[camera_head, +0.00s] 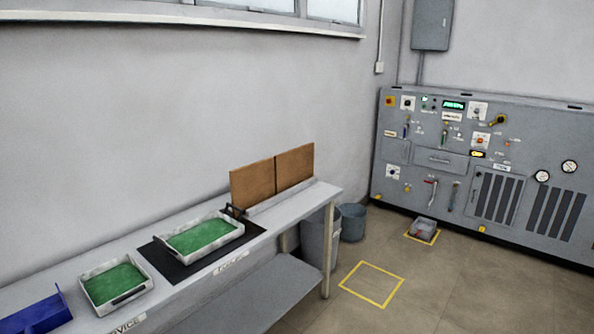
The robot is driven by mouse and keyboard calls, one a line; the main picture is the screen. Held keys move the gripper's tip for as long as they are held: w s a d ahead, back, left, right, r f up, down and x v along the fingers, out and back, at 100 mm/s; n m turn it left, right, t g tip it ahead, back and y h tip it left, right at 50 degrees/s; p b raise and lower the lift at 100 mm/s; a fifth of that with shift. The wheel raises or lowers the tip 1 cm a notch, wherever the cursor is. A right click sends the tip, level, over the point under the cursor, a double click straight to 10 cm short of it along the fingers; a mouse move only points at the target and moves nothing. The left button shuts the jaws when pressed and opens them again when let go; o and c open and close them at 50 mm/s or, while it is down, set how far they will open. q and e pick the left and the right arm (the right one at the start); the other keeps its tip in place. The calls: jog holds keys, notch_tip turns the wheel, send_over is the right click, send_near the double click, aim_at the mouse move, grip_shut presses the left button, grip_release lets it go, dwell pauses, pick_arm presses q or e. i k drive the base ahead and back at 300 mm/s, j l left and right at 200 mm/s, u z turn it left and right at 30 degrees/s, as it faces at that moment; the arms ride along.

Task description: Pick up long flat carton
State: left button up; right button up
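A brown, flat, cardboard-like thing (272,178) stands upright at the far end of the grey bench, near the wall. It looks like the long flat carton. A vertical line splits its face into two panels, and I cannot tell if it is one piece or two. A light strip or ledge runs along its lower front edge. Neither of my grippers is in view.
The bench (200,281) holds two white trays with green insides (203,236) (113,282), one on a black mat (180,272), and a blue bin (38,314). Grey bins (353,222) stand beyond the bench. A control panel (470,170) lines the right wall. The yellow-marked floor square (371,284) is empty.

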aim_at(292, 167)
jog(key=i+l+z, duration=0.4)
jog(key=i, duration=0.45)
jog(key=i+z, duration=0.4)
jog(key=i, duration=0.45)
jog(key=i+u, duration=0.1)
jog(key=i, duration=0.9)
jog(key=i+l+u, duration=0.1)
jog(key=i, duration=0.9)
jog(key=i+l+u, duration=0.15)
jog(key=i+u, duration=0.35)
jog(key=i+l+u, duration=0.25)
jog(key=u, duration=0.25)
jog(key=i+l+u, duration=0.3)
jog(key=u, duration=0.15)
jog(key=i+l+u, duration=0.2)
jog(key=l+u, duration=0.3)
jog(key=l, duration=0.1)
